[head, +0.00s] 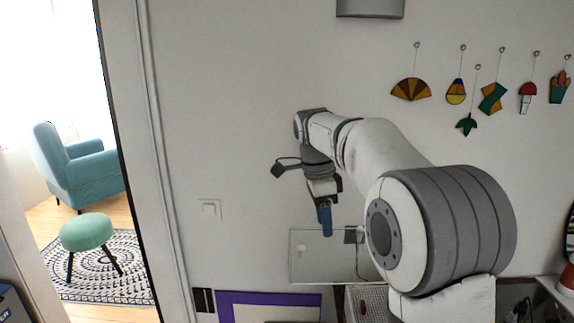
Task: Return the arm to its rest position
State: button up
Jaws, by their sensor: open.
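My arm reaches in from the lower right of the head view, bent in front of the white wall (240,110), with its forearm running up and to the left. My gripper (325,232) hangs from the wrist and points down, with blue fingers seen edge-on. It is open, and nothing shows between or below its fingers. It appears above and in front of a pale panel (305,262); I see no contact. The arm's lower part is partly outside the view.
Several coloured glass ornaments (411,90) hang on the wall at the upper right. A grey fixture (370,8) is at the top. A purple-edged board (228,297) lies low in front. A doorway at left shows a teal armchair (95,172) and green stool (86,231).

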jog(key=s+d+f+n+t, duration=0.1)
jog(key=s+f+n, duration=0.3)
jog(key=s, duration=0.4)
jog(key=s+d+f+n+t+y+b, duration=0.1)
jog(key=s+d+f+n, duration=0.2)
jog(key=s+n, duration=0.4)
jog(key=s+d+f+n+t, duration=0.2)
jog(key=s+f+n, duration=0.3)
jog(key=s, duration=0.6)
jog(key=shift+s+d+n+y+b, duration=0.15)
jog(key=shift+d+n+y+b, duration=0.2)
jog(key=shift+n, duration=0.25)
